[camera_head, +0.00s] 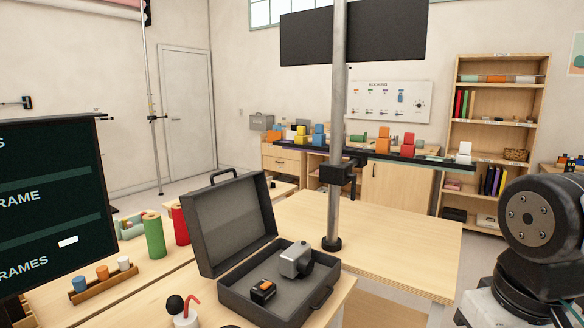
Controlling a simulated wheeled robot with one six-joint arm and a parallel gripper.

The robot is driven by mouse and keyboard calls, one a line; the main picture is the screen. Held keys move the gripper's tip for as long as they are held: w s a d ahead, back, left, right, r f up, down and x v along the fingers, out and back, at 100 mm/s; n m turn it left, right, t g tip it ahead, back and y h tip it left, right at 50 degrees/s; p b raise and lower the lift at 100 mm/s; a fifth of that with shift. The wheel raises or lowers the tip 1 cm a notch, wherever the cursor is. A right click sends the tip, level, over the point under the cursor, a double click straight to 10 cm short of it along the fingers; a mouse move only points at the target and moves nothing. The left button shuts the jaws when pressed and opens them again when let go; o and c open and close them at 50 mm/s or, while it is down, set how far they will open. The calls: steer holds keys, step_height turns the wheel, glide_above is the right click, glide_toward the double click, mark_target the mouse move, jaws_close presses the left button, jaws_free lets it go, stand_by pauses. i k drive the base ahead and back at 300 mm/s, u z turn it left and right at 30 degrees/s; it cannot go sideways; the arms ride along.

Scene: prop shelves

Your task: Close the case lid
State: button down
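A dark grey case (318,310) sits on a light wooden table in the lower middle of the view. Its lid (232,222) stands open and upright, leaning back to the left, with a handle on its top edge. Inside the case are a grey camera-like item (295,259) and a small black and orange item (263,291). Another handle is on the case's front right side. Part of my arm shows at the right edge, apart from the case. My gripper is out of view.
A white pot with a red straw (186,316) is left of the case. Green and red cylinders (153,235) stand farther left. The tabletop right of the pole is clear.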

mark_target(228, 221)
steer(key=z, duration=0.65)
steer(key=k, duration=0.9)
steer(key=z, duration=0.65)
steer(key=i, duration=1.3)
steer(key=u, duration=0.85)
steer(key=i, duration=0.9)
steer(key=u, duration=0.9)
